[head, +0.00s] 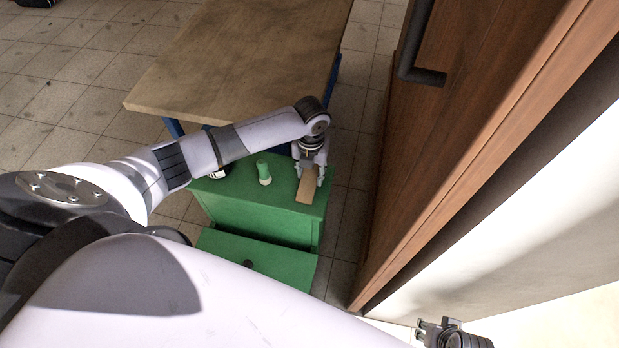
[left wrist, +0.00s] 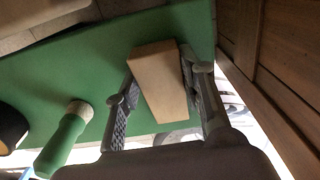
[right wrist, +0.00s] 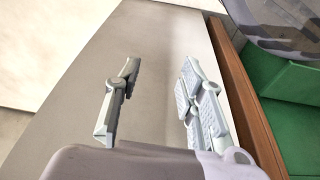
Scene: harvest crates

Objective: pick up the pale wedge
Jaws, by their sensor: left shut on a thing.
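The pale wedge (head: 306,187) is a tan, wooden-looking block at the right end of the green cabinet's top. My left gripper (head: 308,172) reaches down over it and is shut on it. In the left wrist view the wedge (left wrist: 161,80) sits between the two fingers of the left gripper (left wrist: 160,95). I cannot tell whether the wedge still touches the green top. My right gripper (right wrist: 155,105) is open and empty in the right wrist view, in front of a pale grey surface. It also shows at the bottom right of the head view (head: 440,330).
A green cylinder with a pale end (head: 264,172) stands left of the wedge on the green cabinet (head: 260,215). A dark round item (left wrist: 10,130) lies farther left. A wooden table (head: 240,60) is behind. A brown wooden door (head: 470,130) rises close on the right.

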